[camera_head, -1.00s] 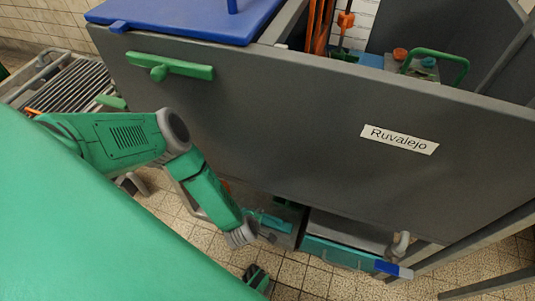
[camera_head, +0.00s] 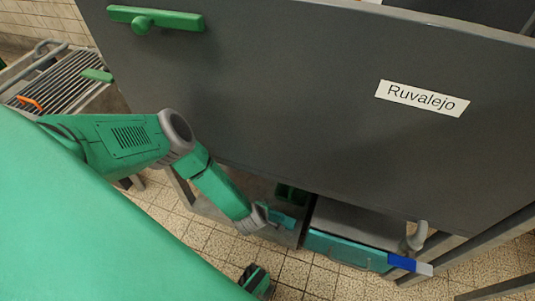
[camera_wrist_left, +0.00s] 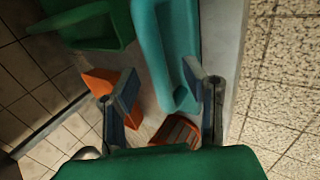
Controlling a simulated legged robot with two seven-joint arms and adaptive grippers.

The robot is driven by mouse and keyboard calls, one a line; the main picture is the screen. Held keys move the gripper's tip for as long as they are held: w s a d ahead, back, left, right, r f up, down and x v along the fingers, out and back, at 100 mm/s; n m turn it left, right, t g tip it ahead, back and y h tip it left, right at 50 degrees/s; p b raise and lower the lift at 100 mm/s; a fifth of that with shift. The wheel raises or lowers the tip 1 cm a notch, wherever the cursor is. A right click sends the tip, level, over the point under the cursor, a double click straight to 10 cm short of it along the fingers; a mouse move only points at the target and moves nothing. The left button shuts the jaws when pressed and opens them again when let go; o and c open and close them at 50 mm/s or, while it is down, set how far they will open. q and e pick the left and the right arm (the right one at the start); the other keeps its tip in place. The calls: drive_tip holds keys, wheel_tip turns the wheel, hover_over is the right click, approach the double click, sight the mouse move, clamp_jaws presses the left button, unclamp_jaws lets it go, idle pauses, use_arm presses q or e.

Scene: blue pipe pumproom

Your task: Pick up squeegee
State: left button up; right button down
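No thing in view is plainly a squeegee. A long teal object (camera_wrist_left: 168,45) lies in the left wrist view, running from the top edge down between the fingers; I cannot tell if it is the squeegee. My left gripper (camera_wrist_left: 163,92) is open, with its two grey fingers apart and the teal object's lower end between or beyond them. Contact cannot be told. In the head view a teal piece (camera_head: 281,221) shows beside my left wrist, low under the grey panel; the fingers are hardly visible there.
A big grey panel labelled Ruvalejo (camera_head: 300,95) overhangs the low shelf. A teal-fronted drawer (camera_head: 345,250) and a blue and white piece (camera_head: 410,264) are at right. Orange objects (camera_wrist_left: 175,132) and a green container (camera_wrist_left: 95,25) surround the gripper. Tiled floor (camera_wrist_left: 285,95) lies right.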

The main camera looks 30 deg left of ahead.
use_arm(q)
drive_tip(key=shift+b+x, duration=0.45)
drive_tip(key=shift+x, duration=0.55)
drive_tip(key=shift+r, duration=0.1)
clamp_jaws()
